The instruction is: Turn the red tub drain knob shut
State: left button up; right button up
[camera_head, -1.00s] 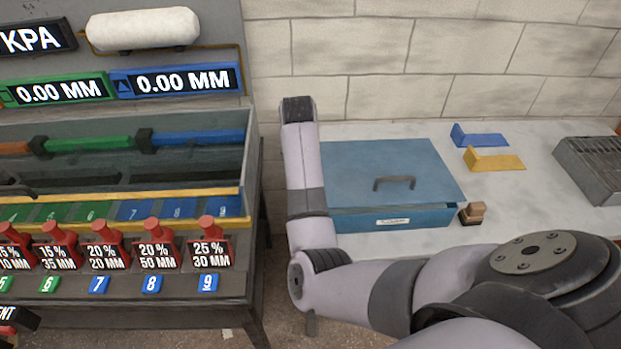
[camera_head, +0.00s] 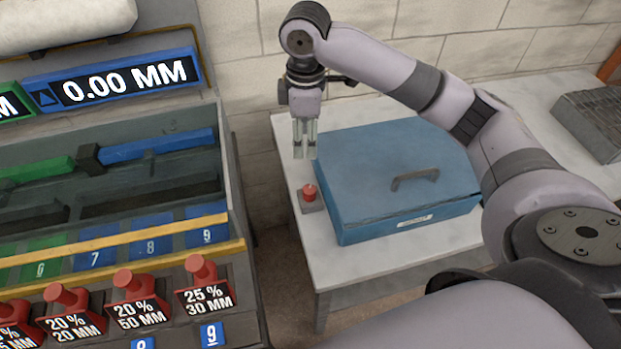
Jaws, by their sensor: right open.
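A small red knob (camera_head: 309,192) on a grey base sits on the white side table, left of the blue lidded box. It looks like the tub drain knob, though no label on it is readable. My right gripper (camera_head: 306,154) hangs pointing down just above the knob, with a visible gap between them. Its fingers are apart and hold nothing. My left gripper is out of view.
The blue box (camera_head: 400,170) with a dark handle stands right beside the knob. The frame bench (camera_head: 237,180) with several red labelled knobs is on the left. A grey slatted block (camera_head: 592,118) lies at the table's far right.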

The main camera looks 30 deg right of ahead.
send_near(309, 189)
notch_tip(309, 189, down, 9)
jog(key=shift+f+p, duration=0.1)
jog(key=shift+p, duration=0.75)
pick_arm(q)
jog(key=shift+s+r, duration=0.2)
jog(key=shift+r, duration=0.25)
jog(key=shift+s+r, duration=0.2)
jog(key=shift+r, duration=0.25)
pick_arm(e)
jog(key=shift+f, duration=0.4)
grip_shut()
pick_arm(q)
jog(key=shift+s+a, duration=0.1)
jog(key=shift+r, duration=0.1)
